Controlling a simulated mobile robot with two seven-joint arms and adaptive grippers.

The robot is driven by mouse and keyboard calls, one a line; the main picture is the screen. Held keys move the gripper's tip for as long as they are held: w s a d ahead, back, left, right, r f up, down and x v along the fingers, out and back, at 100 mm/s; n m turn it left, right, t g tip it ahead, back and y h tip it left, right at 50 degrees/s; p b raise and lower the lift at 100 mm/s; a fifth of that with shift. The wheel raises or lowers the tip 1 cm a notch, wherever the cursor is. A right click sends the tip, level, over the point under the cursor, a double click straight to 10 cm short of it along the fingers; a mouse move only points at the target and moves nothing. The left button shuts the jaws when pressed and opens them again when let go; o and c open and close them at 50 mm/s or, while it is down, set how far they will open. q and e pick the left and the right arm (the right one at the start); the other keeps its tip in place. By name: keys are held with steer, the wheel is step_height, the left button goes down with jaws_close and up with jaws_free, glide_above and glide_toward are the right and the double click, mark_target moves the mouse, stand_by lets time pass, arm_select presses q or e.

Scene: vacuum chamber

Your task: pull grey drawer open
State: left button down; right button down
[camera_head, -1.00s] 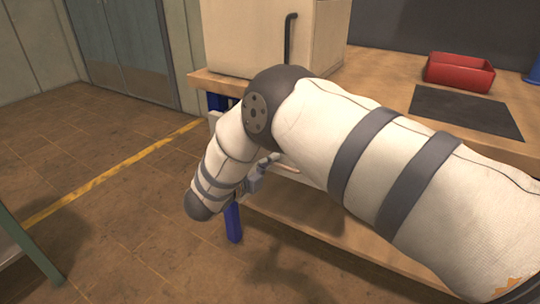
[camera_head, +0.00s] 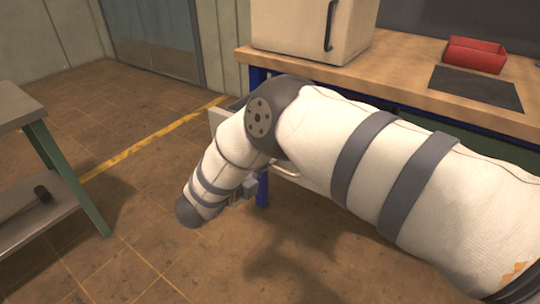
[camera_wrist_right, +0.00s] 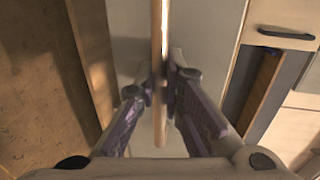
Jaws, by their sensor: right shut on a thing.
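The grey drawer (camera_head: 218,116) juts out from under the workbench in the head view, with a dark gap behind its visible corner. My right arm hides most of it. Its bar handle (camera_head: 286,169) shows partly below the arm. In the right wrist view the handle (camera_wrist_right: 160,35) runs upright in the picture, in front of the pale drawer face (camera_wrist_right: 205,38). My right gripper (camera_wrist_right: 160,88) is shut on the handle, one finger on each side. In the head view its fingertips are hidden behind my arm. My left gripper is out of view.
The wooden workbench (camera_head: 405,58) carries a pale cabinet (camera_head: 290,25), a red bin (camera_head: 474,54) and a dark mat (camera_head: 476,87). The floor between is clear.

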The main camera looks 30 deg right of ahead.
steer(key=shift+s+a, duration=0.15)
steer(key=shift+a, duration=0.25)
steer(key=c, duration=2)
jaws_free()
steer(key=shift+o, duration=0.2)
steer(key=shift+a, duration=0.1)
steer(key=v, duration=1.2)
